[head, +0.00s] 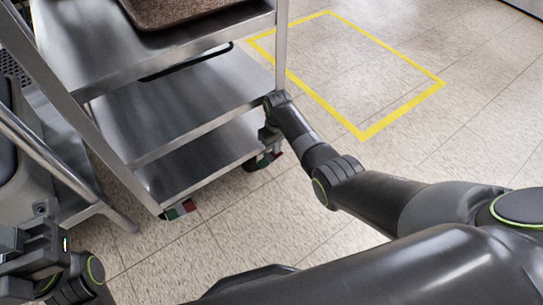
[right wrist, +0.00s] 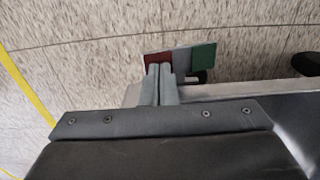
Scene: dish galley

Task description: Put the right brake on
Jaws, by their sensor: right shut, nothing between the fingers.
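The steel cart (head: 205,118) stands at the left of the head view. Its right brake is a caster pedal (head: 264,160) with red and green ends, low at the cart's right corner and partly hidden by my arm. In the right wrist view the pedal (right wrist: 181,56) shows red at left, grey in the middle and green at right. My right gripper (head: 270,134) is shut and empty; its fingertips (right wrist: 159,68) overlap the red end, and whether they touch it I cannot tell. My left gripper (head: 40,245) is at the lower left, its jaws unclear.
A second red-and-green pedal (head: 180,209) is at the cart's near corner. A brown tray (head: 170,10) lies on the top shelf. A yellow floor outline (head: 405,108) encloses clear floor beyond the cart. A metal frame (head: 60,165) stands at the left.

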